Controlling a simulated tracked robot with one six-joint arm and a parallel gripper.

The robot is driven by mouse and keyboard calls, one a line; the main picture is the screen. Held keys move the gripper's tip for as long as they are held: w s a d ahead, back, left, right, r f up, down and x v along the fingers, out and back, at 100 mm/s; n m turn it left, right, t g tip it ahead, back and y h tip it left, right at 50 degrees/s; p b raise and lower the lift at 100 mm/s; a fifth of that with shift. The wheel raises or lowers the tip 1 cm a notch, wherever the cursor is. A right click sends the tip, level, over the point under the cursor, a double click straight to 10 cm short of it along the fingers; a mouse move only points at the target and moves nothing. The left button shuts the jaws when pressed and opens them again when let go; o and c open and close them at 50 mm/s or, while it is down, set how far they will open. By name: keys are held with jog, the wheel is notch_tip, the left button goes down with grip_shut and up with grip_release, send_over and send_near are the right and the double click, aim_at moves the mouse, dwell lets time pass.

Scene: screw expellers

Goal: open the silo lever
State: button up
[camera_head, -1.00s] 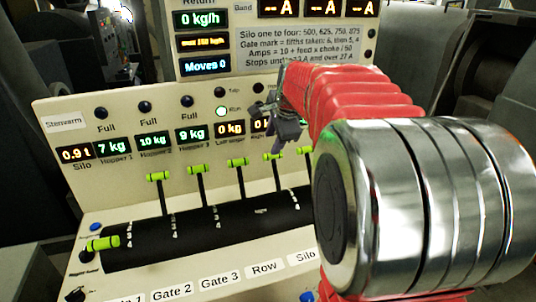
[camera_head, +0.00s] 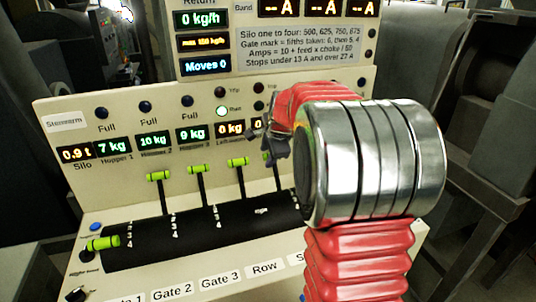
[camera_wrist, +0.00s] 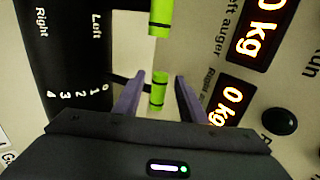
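The silo lever's green handle (camera_wrist: 158,90) shows in the wrist view, beside the scale marked 0 to 4. It lies between the two purple fingers of my gripper (camera_wrist: 158,97), with space on both sides. My gripper is open. The neighbouring row lever's green handle (camera_wrist: 160,18) is at the top of the wrist view.
Another green handle (camera_head: 102,243) lies low at the far left. The black scale strip (camera_head: 140,245) runs below them. Lit displays (camera_head: 228,128) sit above. A black knob (camera_wrist: 279,121) is at the wrist view's right.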

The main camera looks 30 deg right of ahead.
jog(key=shift+c, duration=0.3)
grip_shut()
